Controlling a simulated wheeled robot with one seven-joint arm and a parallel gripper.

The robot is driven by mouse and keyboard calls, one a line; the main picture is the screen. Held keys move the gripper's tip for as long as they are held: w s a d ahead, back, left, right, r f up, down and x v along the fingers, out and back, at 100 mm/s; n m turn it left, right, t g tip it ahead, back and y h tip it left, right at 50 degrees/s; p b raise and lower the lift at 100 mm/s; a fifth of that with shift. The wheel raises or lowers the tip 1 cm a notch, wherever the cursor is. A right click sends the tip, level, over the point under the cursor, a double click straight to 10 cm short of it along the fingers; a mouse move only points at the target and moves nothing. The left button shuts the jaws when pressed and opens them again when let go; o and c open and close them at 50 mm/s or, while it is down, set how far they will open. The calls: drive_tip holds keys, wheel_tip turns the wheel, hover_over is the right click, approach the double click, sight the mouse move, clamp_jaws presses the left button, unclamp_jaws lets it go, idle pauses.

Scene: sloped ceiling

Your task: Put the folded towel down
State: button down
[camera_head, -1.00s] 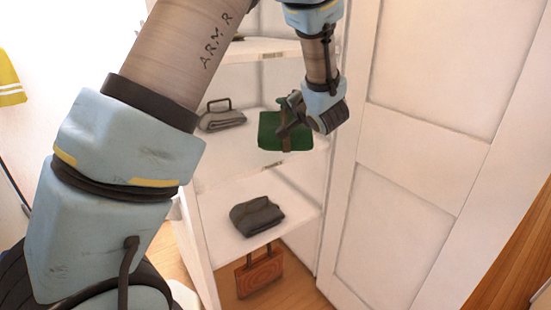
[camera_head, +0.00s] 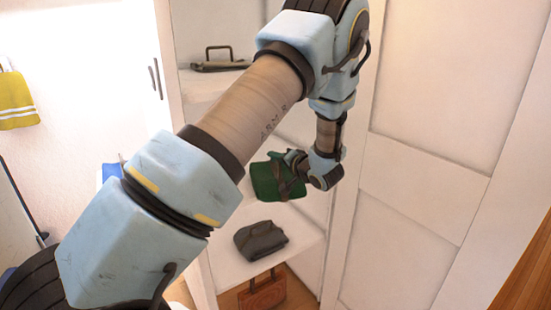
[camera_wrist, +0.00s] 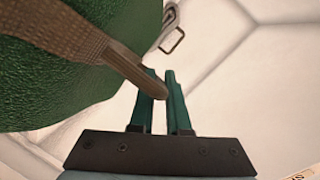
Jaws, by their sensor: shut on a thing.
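The green folded towel (camera_head: 264,181) has a brown strap around it and hangs tilted in front of the white shelves. My gripper (camera_head: 297,163) is at its right side, shut on its strap. In the wrist view the green towel (camera_wrist: 50,85) fills the upper left, and the brown strap end reaches my gripper's nearly closed fingers (camera_wrist: 162,78). The towel is in the air above the lower shelf (camera_head: 225,262), with no contact visible. My arm hides much of the middle shelf.
A dark grey folded thing (camera_head: 260,241) lies on the lower shelf, just below the towel. A brown handled case (camera_head: 262,293) stands beneath that shelf. A dark handled thing (camera_head: 220,66) lies on an upper shelf. A white panelled door (camera_head: 420,190) stands close on the right.

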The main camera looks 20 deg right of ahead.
drive_tip(key=shift+f, duration=0.2)
drive_tip(key=shift+f, duration=0.1)
drive_tip(key=c, duration=0.9)
unclamp_jaws()
